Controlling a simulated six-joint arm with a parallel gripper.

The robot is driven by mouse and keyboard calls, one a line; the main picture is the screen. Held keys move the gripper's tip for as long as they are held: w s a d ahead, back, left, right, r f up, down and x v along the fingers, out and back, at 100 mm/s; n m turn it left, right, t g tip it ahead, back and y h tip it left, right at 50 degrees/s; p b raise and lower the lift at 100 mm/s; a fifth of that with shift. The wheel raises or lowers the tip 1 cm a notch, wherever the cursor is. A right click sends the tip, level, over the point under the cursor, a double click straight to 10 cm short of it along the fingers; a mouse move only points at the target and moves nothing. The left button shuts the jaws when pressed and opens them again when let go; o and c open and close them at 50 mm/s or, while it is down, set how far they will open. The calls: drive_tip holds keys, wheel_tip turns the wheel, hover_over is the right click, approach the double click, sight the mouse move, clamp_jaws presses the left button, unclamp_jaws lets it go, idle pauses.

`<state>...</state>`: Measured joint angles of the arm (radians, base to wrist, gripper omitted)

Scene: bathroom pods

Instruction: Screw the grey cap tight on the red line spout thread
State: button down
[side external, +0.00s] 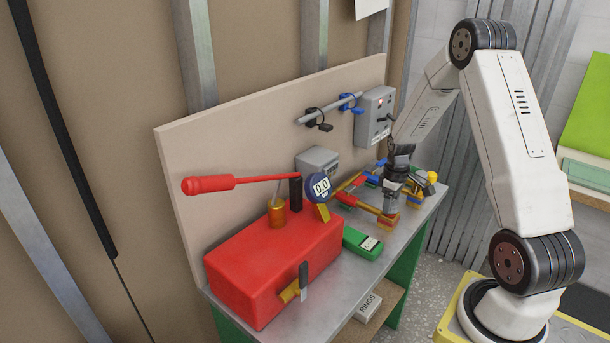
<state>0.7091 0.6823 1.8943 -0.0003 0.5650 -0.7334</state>
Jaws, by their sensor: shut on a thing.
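My gripper (393,190) points down over the far part of the bench and is shut on what looks like the grey cap (391,206), a small grey cylinder. It is upright over the end of the red line (361,205), just above or on a small red and yellow block (388,222). The spout thread is hidden by the cap and gripper, so I cannot tell how far the cap is seated.
A red pump tank (265,265) with a raised red lever (210,184) and a round gauge (321,186) reading 0.0 stands at the bench's near end. A green meter (363,243) lies close to the gripper. A blue line, a grey box (318,162) and a backboard (240,150) are behind.

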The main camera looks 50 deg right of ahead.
idle(0.4)
drive_tip(key=shift+m, duration=1.7)
drive_tip(key=shift+c, duration=1.1)
unclamp_jaws()
drive_tip(key=shift+n, duration=0.3)
drive_tip(key=shift+n, duration=1.4)
drive_tip(key=shift+n, duration=0.3)
